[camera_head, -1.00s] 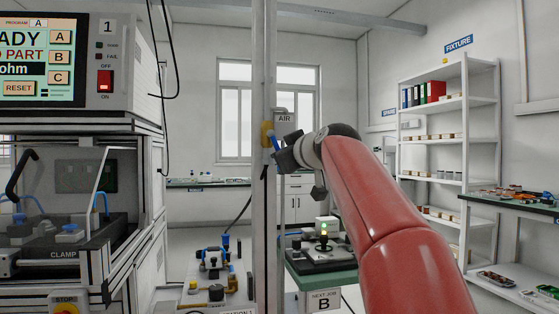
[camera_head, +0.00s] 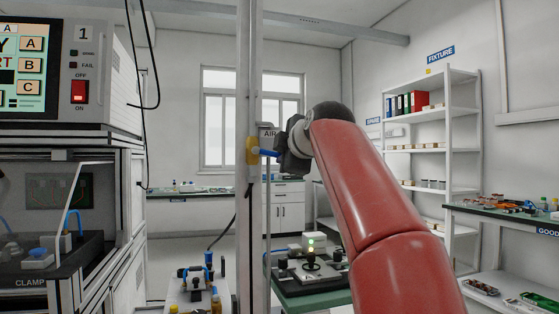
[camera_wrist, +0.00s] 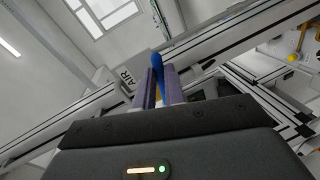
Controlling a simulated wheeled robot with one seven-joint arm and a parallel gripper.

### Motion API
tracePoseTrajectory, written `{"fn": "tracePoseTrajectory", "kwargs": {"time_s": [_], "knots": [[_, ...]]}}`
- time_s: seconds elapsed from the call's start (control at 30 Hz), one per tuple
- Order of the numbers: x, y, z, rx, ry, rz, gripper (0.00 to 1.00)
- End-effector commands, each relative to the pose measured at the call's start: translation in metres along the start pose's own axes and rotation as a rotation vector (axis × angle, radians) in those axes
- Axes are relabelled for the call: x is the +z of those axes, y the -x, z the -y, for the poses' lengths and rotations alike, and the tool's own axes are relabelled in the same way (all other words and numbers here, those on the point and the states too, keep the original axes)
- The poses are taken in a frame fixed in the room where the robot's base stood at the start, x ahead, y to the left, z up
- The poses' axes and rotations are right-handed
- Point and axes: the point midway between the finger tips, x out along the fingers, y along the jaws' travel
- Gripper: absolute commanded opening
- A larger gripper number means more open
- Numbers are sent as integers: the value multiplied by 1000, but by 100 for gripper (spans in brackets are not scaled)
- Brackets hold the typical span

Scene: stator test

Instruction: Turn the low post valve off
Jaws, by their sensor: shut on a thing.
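The low post valve is a yellow body (camera_head: 252,150) on the upright metal post, with a blue lever (camera_head: 267,153) that points right and lies nearly level in the head view. My gripper (camera_head: 279,152) is at the lever's right end, its dark body just right of the post. In the wrist view the blue lever (camera_wrist: 158,66) stands between the two purple-grey fingers of my gripper (camera_wrist: 160,82), which are shut on it. The fingers hide part of the lever, and the yellow body is not clear in that view.
The metal post (camera_head: 247,60) stands close beside my gripper. An AIR sign (camera_head: 269,131) is just behind the lever. A test cabinet (camera_head: 110,200) fills the left. A green-topped stand (camera_head: 315,284) with a small fixture is below my arm. Shelves (camera_head: 430,130) stand at right.

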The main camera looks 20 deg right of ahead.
Motion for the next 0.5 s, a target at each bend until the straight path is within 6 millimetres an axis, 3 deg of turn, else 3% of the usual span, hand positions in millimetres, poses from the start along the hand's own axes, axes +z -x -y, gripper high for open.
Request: {"fn": "tracePoseTrajectory", "kwargs": {"time_s": [0.5], "knots": [[-3, 3, -12, 0, 215, 42, 0]]}}
